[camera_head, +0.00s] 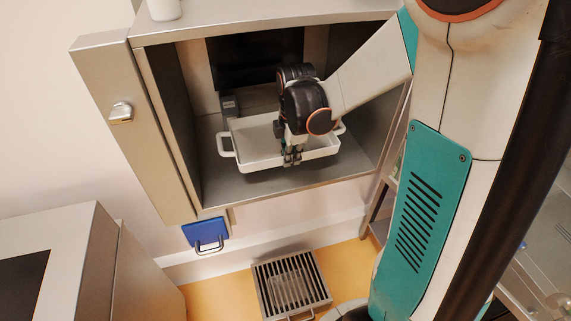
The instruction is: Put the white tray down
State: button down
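The white tray (257,147) is inside an open metal cabinet compartment (215,189). It is a shallow rectangular tray with a handle at each short end, and it looks empty. My gripper (292,158) points down at the tray's front side, right of its middle. Its fingertips overlap the front wall of the tray. From this view I cannot tell whether the fingers are clamped on the wall or only beside it. I also cannot tell whether the tray rests on the cabinet floor or is slightly above it.
The cabinet door (130,120) stands open at the left with a metal latch. A blue panel with a handle (206,235) hangs below. A floor grate (291,284) lies on the orange floor.

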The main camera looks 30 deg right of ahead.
aim_at(290, 179)
jog(key=shift+f+b, duration=0.8)
jog(key=shift+f, duration=2.3)
jog(key=shift+f, duration=0.2)
jog(key=c, duration=1.8)
grip_release()
jog(key=shift+r, duration=0.1)
jog(key=shift+r, duration=0.1)
notch_tip(290, 179, up, 12)
jog(key=s+p, duration=0.1)
jog(key=p, duration=0.2)
jog(key=shift+s+a, duration=0.1)
